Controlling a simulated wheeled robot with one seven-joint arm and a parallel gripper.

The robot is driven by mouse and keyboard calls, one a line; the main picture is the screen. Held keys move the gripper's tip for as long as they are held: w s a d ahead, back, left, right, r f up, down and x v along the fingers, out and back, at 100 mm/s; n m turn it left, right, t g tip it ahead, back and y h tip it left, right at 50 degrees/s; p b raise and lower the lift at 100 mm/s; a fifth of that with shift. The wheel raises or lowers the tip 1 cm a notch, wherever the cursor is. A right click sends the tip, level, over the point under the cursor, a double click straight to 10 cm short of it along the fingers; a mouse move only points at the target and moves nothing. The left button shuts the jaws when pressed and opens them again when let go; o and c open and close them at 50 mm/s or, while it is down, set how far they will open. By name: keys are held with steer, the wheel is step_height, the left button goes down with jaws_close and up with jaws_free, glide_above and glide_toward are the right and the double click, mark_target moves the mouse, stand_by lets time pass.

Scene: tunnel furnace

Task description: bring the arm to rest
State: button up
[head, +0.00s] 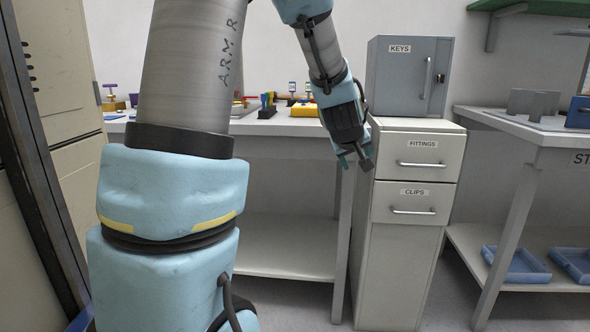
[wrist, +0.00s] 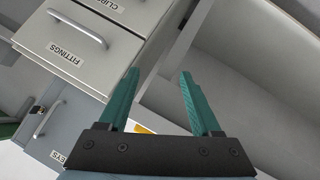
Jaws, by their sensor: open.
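My gripper (head: 355,160) hangs at the end of my arm in the head view, in front of the gap between the workbench and the drawer cabinet. It points downward. In the wrist view my gripper (wrist: 158,95) shows two teal fingers spread apart with nothing between them. It appears clear of the drawer handles.
The drawer cabinet (head: 399,255) has shut FITTINGS (head: 385,153) and CLIPS (head: 385,207) drawers. A grey KEYS box (head: 392,85) stands on top. A workbench (head: 285,128) holding small tools is behind my arm. Another bench (head: 510,128) stands right, blue trays (head: 520,268) on its lower shelf.

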steer(key=s+a+f+m+g+y, duration=0.15)
steer(key=s+a+f+g, duration=0.3)
steer(key=s+a, duration=0.6)
steer(key=s+a+f+m+g+y, duration=0.1)
steer(key=s+a+f+g+y, duration=0.2)
steer(key=s+a+f, duration=0.55)
steer(key=s+a+r+p, duration=0.1)
steer(key=a+r+p, duration=0.2)
steer(key=r+p, duration=2.1)
step_height(320, 180, up, 3)
steer(key=shift+a+f+p, duration=0.1)
steer(key=shift+a+p, duration=0.05)
steer(key=shift+p, duration=0.2)
steer(key=shift+s+h, duration=0.1)
steer(key=shift+h, duration=0.15)
